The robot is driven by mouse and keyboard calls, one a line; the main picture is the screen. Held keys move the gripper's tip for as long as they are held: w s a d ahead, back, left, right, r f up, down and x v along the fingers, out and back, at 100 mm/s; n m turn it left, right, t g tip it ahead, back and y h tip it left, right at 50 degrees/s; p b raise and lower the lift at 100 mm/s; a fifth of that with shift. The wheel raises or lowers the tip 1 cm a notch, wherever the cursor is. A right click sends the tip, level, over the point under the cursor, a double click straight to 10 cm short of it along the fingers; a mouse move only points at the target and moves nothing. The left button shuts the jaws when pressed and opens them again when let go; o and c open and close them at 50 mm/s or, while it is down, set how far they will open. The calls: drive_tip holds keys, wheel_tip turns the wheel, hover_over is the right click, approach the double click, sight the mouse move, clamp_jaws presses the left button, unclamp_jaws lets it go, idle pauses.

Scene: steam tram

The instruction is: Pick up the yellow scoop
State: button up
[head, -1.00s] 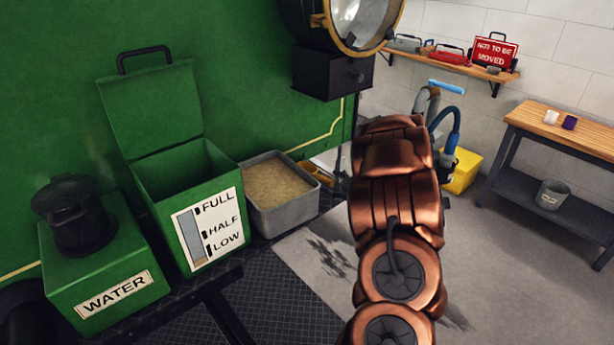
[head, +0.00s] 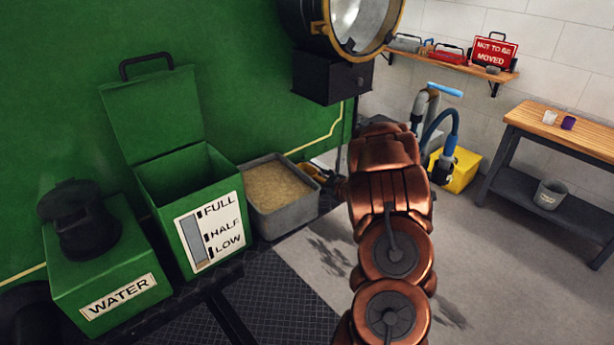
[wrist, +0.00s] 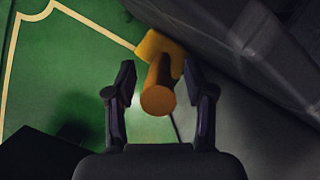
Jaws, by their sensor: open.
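The yellow scoop (wrist: 159,85) shows in the wrist view. Its round orange-yellow handle end points towards the camera, and its wider yellow part lies behind. My gripper (wrist: 162,85) is open, with one dark finger on each side of the handle; I cannot tell whether either finger touches it. In the head view a small part of the yellow scoop (head: 309,172) shows just right of the sand tray, and my copper arm and gripper hide the rest.
A grey tray of sand (head: 292,217) stands left of the scoop, next to an open green box (head: 150,188) and a green water box (head: 75,285). A lamp (head: 333,80) hangs above. A yellow bucket (head: 462,172) and a workbench (head: 570,139) stand right. The floor between is clear.

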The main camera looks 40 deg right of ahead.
clamp_jaws()
idle(0.3)
drive_tip(key=shift+r, duration=0.1)
wheel_tip(320, 180, up, 10)
drive_tip(key=shift+f+b, duration=0.1)
drive_tip(key=shift+b, duration=0.6)
